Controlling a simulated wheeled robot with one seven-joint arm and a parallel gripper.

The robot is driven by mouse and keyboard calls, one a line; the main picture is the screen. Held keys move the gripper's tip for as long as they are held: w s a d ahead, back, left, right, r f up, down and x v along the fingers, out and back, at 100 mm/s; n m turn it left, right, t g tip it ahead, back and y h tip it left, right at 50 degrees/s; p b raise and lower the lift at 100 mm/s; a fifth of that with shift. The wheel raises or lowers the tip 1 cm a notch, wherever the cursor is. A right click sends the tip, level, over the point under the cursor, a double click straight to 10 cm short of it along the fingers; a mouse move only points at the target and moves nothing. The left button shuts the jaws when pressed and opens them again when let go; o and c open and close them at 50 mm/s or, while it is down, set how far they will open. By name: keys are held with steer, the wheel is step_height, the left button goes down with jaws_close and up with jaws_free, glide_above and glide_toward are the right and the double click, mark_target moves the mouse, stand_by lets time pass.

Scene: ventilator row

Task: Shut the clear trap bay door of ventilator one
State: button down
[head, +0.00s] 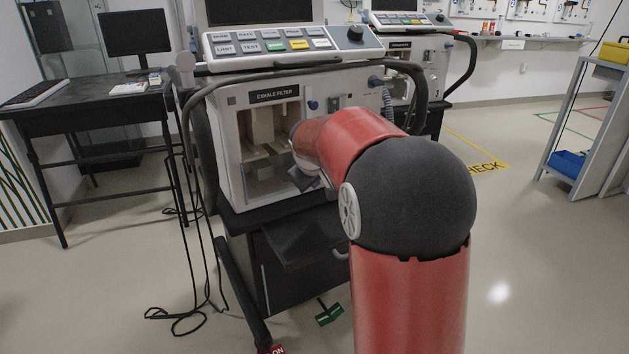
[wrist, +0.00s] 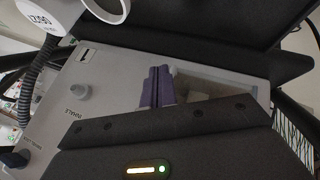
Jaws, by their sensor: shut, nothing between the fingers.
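The near ventilator (head: 228,148) stands on a dark cart, with an open-looking bay (head: 262,122) under the label EXHALE FILTER. The lower part of the bay looks glassy, which may be the clear door (head: 262,180); its edges and angle are hard to make out. My gripper (wrist: 158,70) shows in the wrist view as two purple fingers, shut and empty, in front of the bay opening. Whether they touch the door I cannot tell. In the head view my red arm hides the bay's right side and most of my gripper.
A dark panel (head: 300,236) juts out from the cart below the bay. Cables lie on the floor at left, near a desk (head: 90,108).

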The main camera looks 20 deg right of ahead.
steer(key=s+d+r, duration=0.4)
steer(key=s+r, duration=0.1)
steer(key=r, duration=0.3)
steer(key=s+a+f+m+y, duration=0.1)
steer(key=s+a, duration=0.4)
steer(key=s, duration=0.5)
steer(key=s+a+f+m+y, duration=0.1)
steer(key=s+a+f, duration=0.3)
steer(key=s, duration=0.6)
steer(key=s+a+f+m+g+y, duration=0.1)
steer(key=s+a+f+m, duration=0.1)
steer(key=s+a, duration=0.4)
steer(key=s+f, duration=0.1)
steer(key=s, duration=0.2)
steer(key=shift+s, duration=0.4)
